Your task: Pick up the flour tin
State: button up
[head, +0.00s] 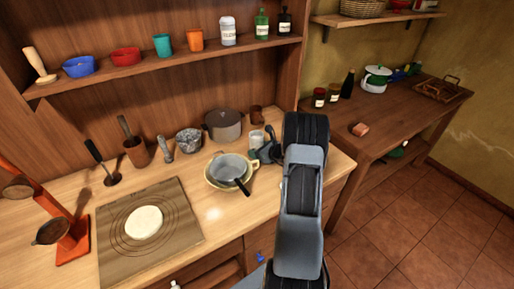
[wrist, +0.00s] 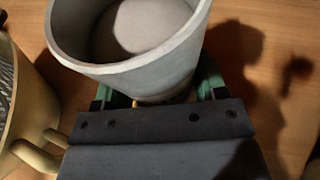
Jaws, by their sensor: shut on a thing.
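A pale grey, round, open-topped tin (wrist: 130,65) fills the top of the wrist view, and I take it as the flour tin. Its label does not show there. In the head view the tin (head: 257,137) is a small whitish cylinder at the back right of the wooden counter, partly behind my gripper (head: 265,152). My gripper is shut on the tin, with a green-edged finger on each side of it. Whether the tin's base touches the counter cannot be told.
A shelf (head: 170,65) with jars and bowls hangs above.

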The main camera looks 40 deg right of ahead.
jog(key=shift+r, duration=0.15)
jog(key=shift+r, duration=0.2)
notch_tip(320, 180, up, 2)
jog(key=shift+r+b, duration=0.2)
jog(key=shift+b, duration=0.4)
jog(key=s+r, duration=0.4)
jog(key=r, duration=0.1)
jog(key=shift+s+r, duration=0.25)
jog(key=b, duration=0.2)
send_near(260, 139)
jog(key=shift+s+a+r, duration=0.45)
jog(key=shift+s+a, duration=0.15)
jog(key=shift+s, duration=0.1)
jog(key=shift+s+a+r, duration=0.4)
jog(key=shift+s+a, duration=0.2)
jog(key=shift+s, duration=0.1)
jog(key=shift+a, duration=0.1)
